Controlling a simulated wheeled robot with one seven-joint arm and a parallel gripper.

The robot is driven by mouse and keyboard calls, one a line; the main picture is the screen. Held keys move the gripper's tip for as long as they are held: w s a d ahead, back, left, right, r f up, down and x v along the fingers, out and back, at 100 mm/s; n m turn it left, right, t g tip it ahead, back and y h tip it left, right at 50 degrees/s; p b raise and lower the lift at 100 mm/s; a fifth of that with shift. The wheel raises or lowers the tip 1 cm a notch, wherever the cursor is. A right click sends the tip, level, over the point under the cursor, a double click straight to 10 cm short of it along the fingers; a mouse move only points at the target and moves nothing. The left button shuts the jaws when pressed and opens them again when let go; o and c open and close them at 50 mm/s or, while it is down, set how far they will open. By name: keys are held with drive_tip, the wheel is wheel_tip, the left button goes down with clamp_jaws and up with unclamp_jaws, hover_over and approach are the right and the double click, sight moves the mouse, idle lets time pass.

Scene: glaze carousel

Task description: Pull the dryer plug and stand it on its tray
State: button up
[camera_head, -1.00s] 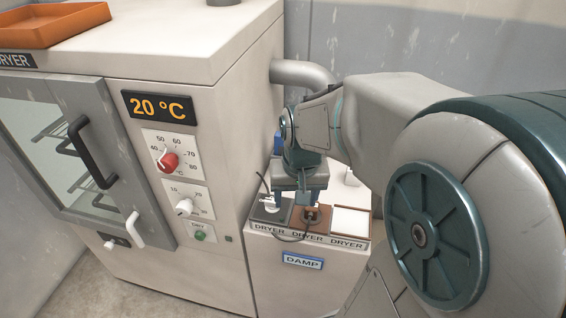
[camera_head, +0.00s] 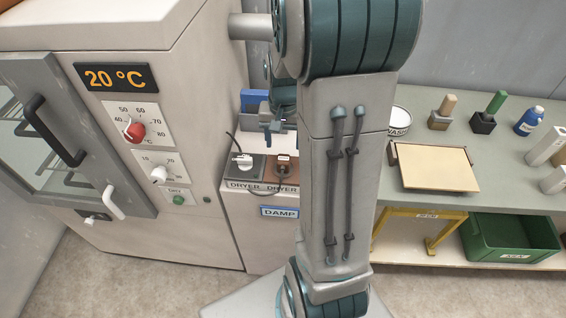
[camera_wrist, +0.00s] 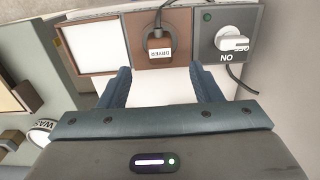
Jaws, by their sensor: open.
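The dryer plug (camera_wrist: 159,46), a small dark brown block with a pale label, sits on the brown socket plate (camera_wrist: 181,58) with its cord attached. The plug also shows small in the head view (camera_head: 283,159). The white tray (camera_wrist: 96,46) with a brown rim lies beside the plate, left in the wrist view; my arm hides it in the head view. My gripper (camera_wrist: 164,83) is open and empty, its two blue fingers apart and pointing toward the plate. The plug lies beyond the fingertips, between their lines. In the head view my arm partly hides the gripper.
A grey switch box (camera_wrist: 248,62) with a white knob adjoins the socket plate. The dryer cabinet (camera_head: 225,130) stands close on the left, its display reading 20 °C. A bench (camera_head: 420,207) with blocks, a bottle and a board is at the right, above a green crate (camera_head: 512,240).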

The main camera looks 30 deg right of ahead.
sight(284, 158)
wheel_tip(284, 158, down, 9)
drive_tip(key=b, duration=0.6)
drive_tip(key=shift+b, duration=0.3)
drive_tip(key=shift+r, duration=0.1)
idle(0.4)
clamp_jaws()
drive_tip(key=shift+r, duration=0.2)
drive_tip(key=shift+r+p, duration=2.35)
drive_tip(key=shift+r, duration=0.5)
